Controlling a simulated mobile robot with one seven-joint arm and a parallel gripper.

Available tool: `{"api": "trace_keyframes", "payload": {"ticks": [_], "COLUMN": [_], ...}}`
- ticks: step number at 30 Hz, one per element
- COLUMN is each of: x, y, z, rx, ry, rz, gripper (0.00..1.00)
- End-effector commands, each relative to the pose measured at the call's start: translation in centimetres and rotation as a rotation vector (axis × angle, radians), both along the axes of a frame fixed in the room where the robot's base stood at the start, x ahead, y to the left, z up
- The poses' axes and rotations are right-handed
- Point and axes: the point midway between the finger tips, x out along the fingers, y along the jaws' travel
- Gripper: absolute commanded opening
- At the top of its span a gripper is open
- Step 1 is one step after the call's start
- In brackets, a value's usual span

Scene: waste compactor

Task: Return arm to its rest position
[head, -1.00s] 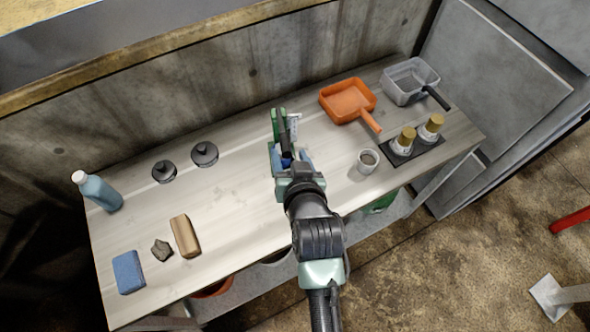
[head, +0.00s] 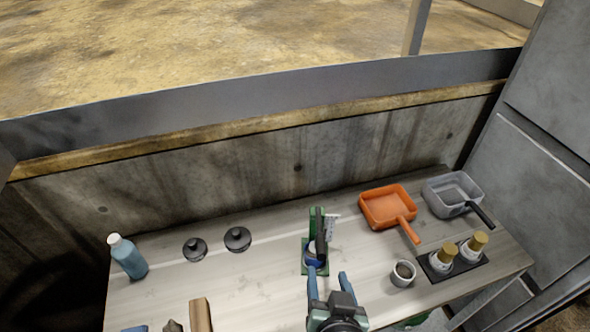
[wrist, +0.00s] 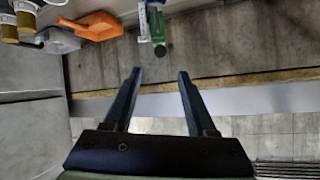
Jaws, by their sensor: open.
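My gripper (head: 328,278) is open and empty over the front middle of the table (head: 262,268) in the head view. Its two blue fingers are spread apart, with nothing between them. In the wrist view my gripper (wrist: 158,75) also shows open, facing the concrete wall. Just beyond the fingertips in the head view, a dark-handled tool (head: 320,232) stands upright in a green holder (head: 307,262). The tool is apart from the fingers. The rest of my arm is mostly below the head view's lower edge.
An orange dustpan (head: 386,207), a clear container (head: 452,191), a cup (head: 403,273) and two gold-capped bottles (head: 458,252) stand to the right. A concrete wall (head: 260,165) closes the back.

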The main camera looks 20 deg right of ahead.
Motion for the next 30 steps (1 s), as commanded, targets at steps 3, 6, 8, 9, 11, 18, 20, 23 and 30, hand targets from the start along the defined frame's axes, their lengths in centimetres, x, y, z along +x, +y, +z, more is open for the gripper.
{"api": "trace_keyframes", "payload": {"ticks": [3, 6, 8, 9, 11, 18, 20, 23, 30], "x": [0.0, 1.2, 2.5, 3.6, 5.3, 9.0, 8.8, 7.5, 1.8], "y": [0.0, 0.2, 0.5, 0.8, 1.4, 5.4, 6.6, 8.7, 12.4], "z": [0.0, 1.8, 4.0, 6.0, 9.7, 27.4, 31.9, 39.2, 51.7], "rx": [0.0, -0.017, -0.037, -0.056, -0.087, -0.224, -0.253, -0.3, -0.375], "ry": [-0.001, -0.042, -0.091, -0.137, -0.217, -0.602, -0.701, -0.87, -1.197], "rz": [0.0, 0.011, 0.025, 0.037, 0.056, 0.13, 0.145, 0.161, 0.174], "gripper": [0.57, 0.57, 0.57, 0.57, 0.57, 0.57, 0.57, 0.57, 0.57]}}
